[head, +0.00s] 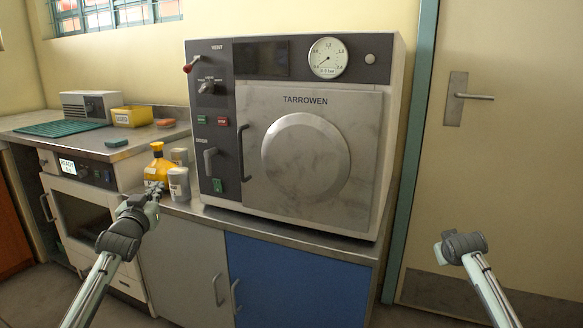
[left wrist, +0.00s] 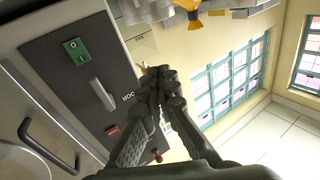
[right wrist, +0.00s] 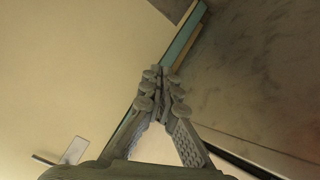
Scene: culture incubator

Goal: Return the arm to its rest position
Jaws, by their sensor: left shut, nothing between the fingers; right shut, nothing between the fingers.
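My left gripper (head: 152,192) is in front of the counter edge, by the yellow bottle and grey canisters in the head view. In the left wrist view its fingers (left wrist: 155,75) are closed together with nothing between them. My right arm is at the lower right of the head view, in front of the door; its fingertips are hard to make out there. In the right wrist view the right gripper (right wrist: 160,78) is shut and empty.
The steel incubator (head: 305,150), marked TARROWEN, stands on the counter with its door closed. A yellow bottle (head: 157,168) and a grey canister (head: 179,185) stand left of it. A closed room door (head: 510,150) is at right. The space between my arms is free.

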